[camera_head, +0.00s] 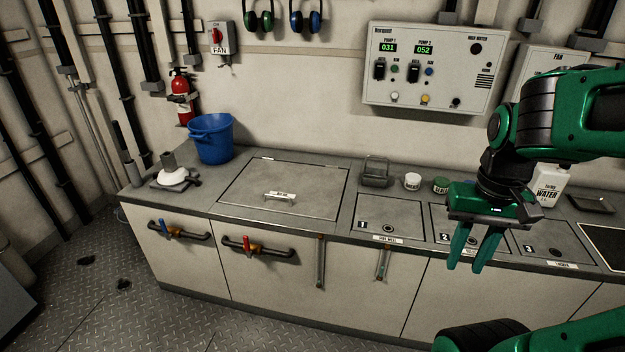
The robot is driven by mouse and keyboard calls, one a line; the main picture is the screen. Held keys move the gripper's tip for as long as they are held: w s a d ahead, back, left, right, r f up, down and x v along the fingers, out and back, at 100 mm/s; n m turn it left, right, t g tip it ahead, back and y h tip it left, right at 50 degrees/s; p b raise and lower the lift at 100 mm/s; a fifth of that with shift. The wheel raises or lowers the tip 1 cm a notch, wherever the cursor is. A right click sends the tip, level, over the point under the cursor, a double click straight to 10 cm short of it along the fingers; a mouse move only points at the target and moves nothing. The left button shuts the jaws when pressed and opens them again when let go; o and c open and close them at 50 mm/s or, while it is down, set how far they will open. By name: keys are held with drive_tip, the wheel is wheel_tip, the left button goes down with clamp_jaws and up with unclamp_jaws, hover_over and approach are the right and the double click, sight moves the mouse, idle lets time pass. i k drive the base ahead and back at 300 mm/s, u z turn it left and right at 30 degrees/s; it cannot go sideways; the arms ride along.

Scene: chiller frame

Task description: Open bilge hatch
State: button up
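A large rectangular hatch (250,185) lies flat and shut in the grey counter top, left of the middle. A small light bar handle (281,197) sits near its front edge, with a white label too small to read surely, so I cannot confirm it is the bilge hatch. My gripper (465,268) hangs to the right of this hatch, fingers pointing down, in front of the numbered lids. Its two green fingers are apart with nothing between them. It hides part of lid 2 (442,225).
Lid 1 (380,213) and lid 3 (545,240) flank lid 2. A blue bucket (211,140) stands behind the hatch at left. A grey bracket (375,172), white jar (412,181) and white bottle (552,187) stand along the back. Valve pipes (250,245) project from the front.

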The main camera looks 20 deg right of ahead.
sight(266, 184)
drive_tip(key=i, duration=1.15)
drive_tip(key=u, duration=0.7)
